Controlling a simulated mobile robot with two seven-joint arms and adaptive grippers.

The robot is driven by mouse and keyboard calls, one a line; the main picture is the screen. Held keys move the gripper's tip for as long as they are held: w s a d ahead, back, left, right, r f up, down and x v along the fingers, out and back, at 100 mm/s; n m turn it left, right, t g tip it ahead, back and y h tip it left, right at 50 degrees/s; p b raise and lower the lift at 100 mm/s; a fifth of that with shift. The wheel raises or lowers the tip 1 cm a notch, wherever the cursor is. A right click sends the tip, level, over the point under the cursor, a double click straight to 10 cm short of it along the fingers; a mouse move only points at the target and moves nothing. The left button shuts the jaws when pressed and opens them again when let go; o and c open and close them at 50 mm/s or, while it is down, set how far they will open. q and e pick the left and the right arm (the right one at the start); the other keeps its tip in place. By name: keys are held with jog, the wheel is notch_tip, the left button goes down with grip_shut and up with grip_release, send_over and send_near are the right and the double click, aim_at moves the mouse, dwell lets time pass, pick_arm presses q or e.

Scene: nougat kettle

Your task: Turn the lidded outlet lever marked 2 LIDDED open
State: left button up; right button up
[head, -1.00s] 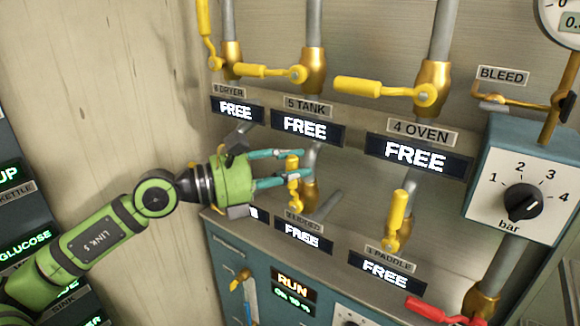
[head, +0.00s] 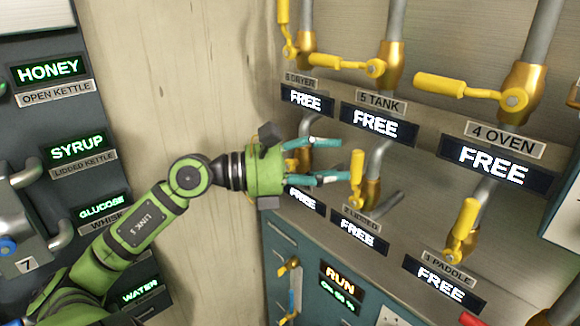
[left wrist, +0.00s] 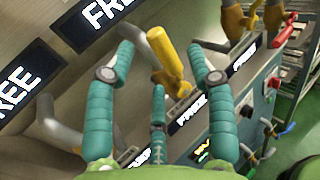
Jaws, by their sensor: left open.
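The yellow lever of outlet 2 LIDDED (head: 357,168) points upward on its brass valve, above the plate (head: 362,220) and a display (head: 360,232) reading FREE. My left gripper (head: 338,162), green with teal fingers, is open and empty. Its fingertips end just left of the lever in the head view, apart from it as far as I can tell. In the left wrist view, a yellow lever (left wrist: 170,62) shows between the spread fingers (left wrist: 160,75), near their tips. My right gripper is not in view.
Levers for 5 TANK (head: 350,64) and 4 OVEN (head: 450,86) lie sideways above. The 1 PADDLE lever (head: 465,225) stands to the right. Another brass valve (head: 298,163) is partly hidden behind my gripper. A wooden wall (head: 180,90) is at the left.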

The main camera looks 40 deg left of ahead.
pick_arm(q)
jog(key=v, duration=0.7)
jog(key=shift+d, duration=0.1)
dwell(0.4)
